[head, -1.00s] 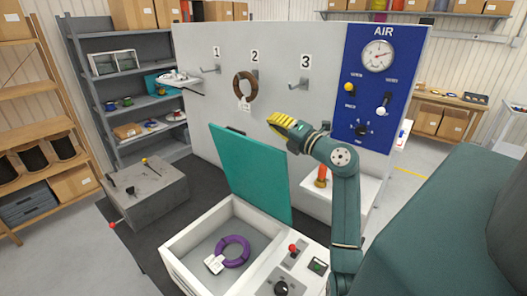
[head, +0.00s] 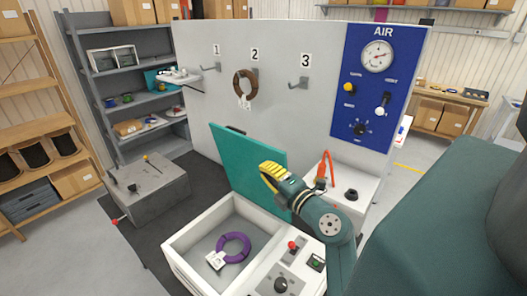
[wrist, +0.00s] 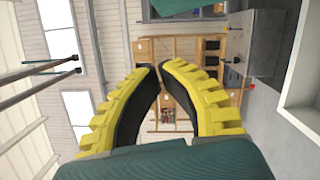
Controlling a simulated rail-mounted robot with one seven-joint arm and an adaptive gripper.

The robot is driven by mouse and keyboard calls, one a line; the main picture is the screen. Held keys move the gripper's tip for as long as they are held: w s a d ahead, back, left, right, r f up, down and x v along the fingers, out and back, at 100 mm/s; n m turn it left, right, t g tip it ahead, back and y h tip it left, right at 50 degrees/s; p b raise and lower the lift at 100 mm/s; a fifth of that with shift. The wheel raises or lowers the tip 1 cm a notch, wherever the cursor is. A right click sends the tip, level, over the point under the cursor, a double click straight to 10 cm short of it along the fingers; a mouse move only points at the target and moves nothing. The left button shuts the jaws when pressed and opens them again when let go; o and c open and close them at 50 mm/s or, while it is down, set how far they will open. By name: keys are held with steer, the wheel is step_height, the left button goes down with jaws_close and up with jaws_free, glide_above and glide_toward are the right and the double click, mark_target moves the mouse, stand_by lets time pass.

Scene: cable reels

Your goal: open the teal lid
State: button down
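The teal lid (head: 240,165) stands raised at the back edge of the white box (head: 190,262) in the head view, leaving the box open from above. A purple cable ring (head: 236,246) with a white tag lies inside on the grey floor. My gripper (head: 266,172), with yellow ribbed fingers, is in front of the lid's right part and covers some of it. I cannot tell whether it touches the lid. In the wrist view my gripper (wrist: 159,68) has its fingertips almost together, with nothing seen held between them.
A panel with a red-knobbed lever (head: 292,245) and black dial sits right of the box. A white cabinet (head: 343,180) with an orange part stands behind my arm. A grey block (head: 150,190) is at left. A brown coil (head: 245,85) hangs on hook 2.

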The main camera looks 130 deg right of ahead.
steer(key=s+d, duration=0.1)
steer(key=d, duration=0.1)
steer(key=s+d, duration=0.1)
steer(key=d, duration=0.1)
steer(key=s+d+r, duration=0.1)
steer(key=d, duration=0.1)
steer(key=shift+s+d+p, duration=0.1)
steer(key=shift+s+p, duration=0.2)
steer(key=shift+s, duration=0.05)
steer(key=shift+r, duration=0.15)
